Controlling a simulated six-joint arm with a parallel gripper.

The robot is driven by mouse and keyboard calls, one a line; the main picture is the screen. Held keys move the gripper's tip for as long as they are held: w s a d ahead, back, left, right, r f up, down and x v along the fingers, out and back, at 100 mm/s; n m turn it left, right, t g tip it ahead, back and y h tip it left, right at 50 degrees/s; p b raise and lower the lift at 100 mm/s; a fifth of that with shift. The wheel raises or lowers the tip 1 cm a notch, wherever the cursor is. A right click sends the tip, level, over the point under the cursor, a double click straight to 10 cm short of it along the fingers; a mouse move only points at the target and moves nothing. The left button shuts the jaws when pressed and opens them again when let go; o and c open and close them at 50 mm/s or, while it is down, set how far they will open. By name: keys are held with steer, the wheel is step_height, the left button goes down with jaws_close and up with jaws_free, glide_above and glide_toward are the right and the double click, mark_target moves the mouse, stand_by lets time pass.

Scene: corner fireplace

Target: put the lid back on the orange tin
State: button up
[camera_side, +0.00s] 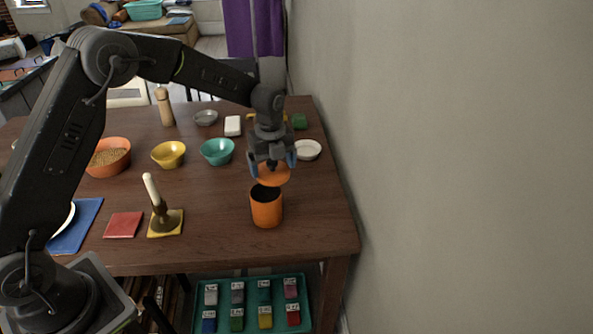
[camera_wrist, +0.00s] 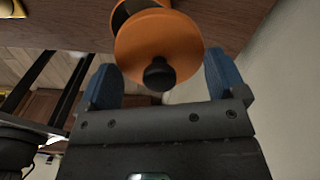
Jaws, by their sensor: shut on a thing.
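The orange tin (camera_side: 266,211) stands upright and open on the table near its right front edge, with a dark inside. My gripper (camera_side: 272,164) is shut on the orange lid (camera_side: 273,178) and points down. The lid hangs a little above the tin, slightly to the right of its mouth in the side view, with a gap between them. In the wrist view the lid (camera_wrist: 158,40) has its black knob (camera_wrist: 159,75) between my blue fingers (camera_wrist: 163,82). The lid covers part of the tin (camera_wrist: 135,10) there. Finger contact on the knob is hard to see.
A teal bowl (camera_side: 217,151), a yellow bowl (camera_side: 169,154) and a white dish (camera_side: 307,150) stand behind the tin. A brush-like tool (camera_side: 157,198) stands on a yellow mat to the left. The wall (camera_side: 450,170) is close on the right.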

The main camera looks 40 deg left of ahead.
mark_target(264, 174)
steer(key=shift+s+a+r, duration=0.15)
steer(key=shift+s+a, duration=0.15)
steer(key=shift+s, duration=0.25)
steer(key=shift+s+a+r, duration=0.15)
steer(key=shift+s+a, duration=0.1)
steer(key=shift+s, duration=0.25)
steer(key=shift+f, duration=3.1)
steer(key=shift+f, duration=0.15)
steer(key=o, duration=0.6)
steer(key=shift+r, duration=3.5)
steer(key=shift+c, duration=0.4)
